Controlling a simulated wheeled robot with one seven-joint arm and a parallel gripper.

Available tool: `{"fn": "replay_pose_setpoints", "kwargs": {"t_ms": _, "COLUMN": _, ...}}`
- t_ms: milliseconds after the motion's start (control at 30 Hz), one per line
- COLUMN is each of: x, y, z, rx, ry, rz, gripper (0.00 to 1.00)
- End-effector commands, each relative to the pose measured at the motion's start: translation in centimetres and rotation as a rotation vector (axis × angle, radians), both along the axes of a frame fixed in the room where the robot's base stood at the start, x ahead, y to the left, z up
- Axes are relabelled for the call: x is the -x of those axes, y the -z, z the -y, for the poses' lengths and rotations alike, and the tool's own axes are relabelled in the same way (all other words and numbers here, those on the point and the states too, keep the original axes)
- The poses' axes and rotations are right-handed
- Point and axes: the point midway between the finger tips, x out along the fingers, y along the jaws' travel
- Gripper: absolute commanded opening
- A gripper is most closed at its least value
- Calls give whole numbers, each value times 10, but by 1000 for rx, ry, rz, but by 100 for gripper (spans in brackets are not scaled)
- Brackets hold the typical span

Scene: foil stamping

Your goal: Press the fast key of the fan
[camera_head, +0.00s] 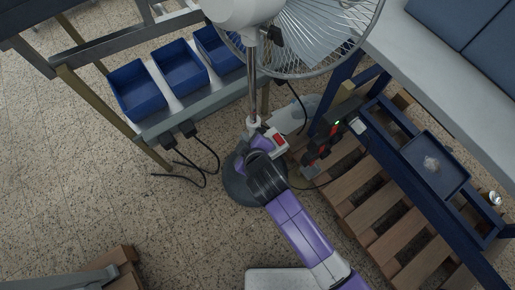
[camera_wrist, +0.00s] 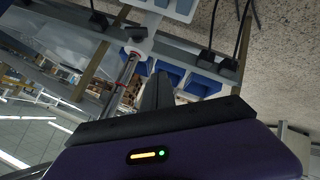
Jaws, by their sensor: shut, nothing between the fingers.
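The fan (camera_head: 253,85) stands on the floor in the middle of the head view, with its caged head at the top and a round dark base (camera_head: 237,188) below. My purple and black gripper (camera_head: 260,146) is down at the fan's lower pole, covering part of it. Which key is the fast one I cannot tell.
Blue bins (camera_head: 138,90) sit on a metal rack at the left, with black cables (camera_head: 206,172) hanging below. A wooden slatted pallet (camera_head: 372,205) and a blue frame with a tray (camera_head: 436,163) stand at the right. Open floor lies at the lower left.

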Motion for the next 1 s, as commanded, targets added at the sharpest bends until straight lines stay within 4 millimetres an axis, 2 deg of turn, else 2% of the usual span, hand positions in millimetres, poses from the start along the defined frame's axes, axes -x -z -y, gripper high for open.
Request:
{"fn": "replay_pose_setpoints", "kwargs": {"t_ms": 33, "x": 3, "y": 7, "z": 5, "rx": 25, "ry": 2, "rz": -19, "gripper": 0}}
{"fn": "replay_pose_setpoints", "kwargs": {"t_ms": 167, "x": 8, "y": 16, "z": 13, "rx": 72, "ry": 2, "rz": -51, "gripper": 0}}
{"fn": "replay_pose_setpoints", "kwargs": {"t_ms": 667, "x": 9, "y": 20, "z": 14, "rx": 82, "ry": -3, "rz": -53, "gripper": 0}}
{"fn": "replay_pose_setpoints", "kwargs": {"t_ms": 867, "x": 9, "y": 36, "z": 14, "rx": 82, "ry": -3, "rz": -53, "gripper": 0}}
{"fn": "replay_pose_setpoints", "kwargs": {"t_ms": 1000, "x": 9, "y": 53, "z": 13, "rx": 82, "ry": -4, "rz": -52, "gripper": 0}}
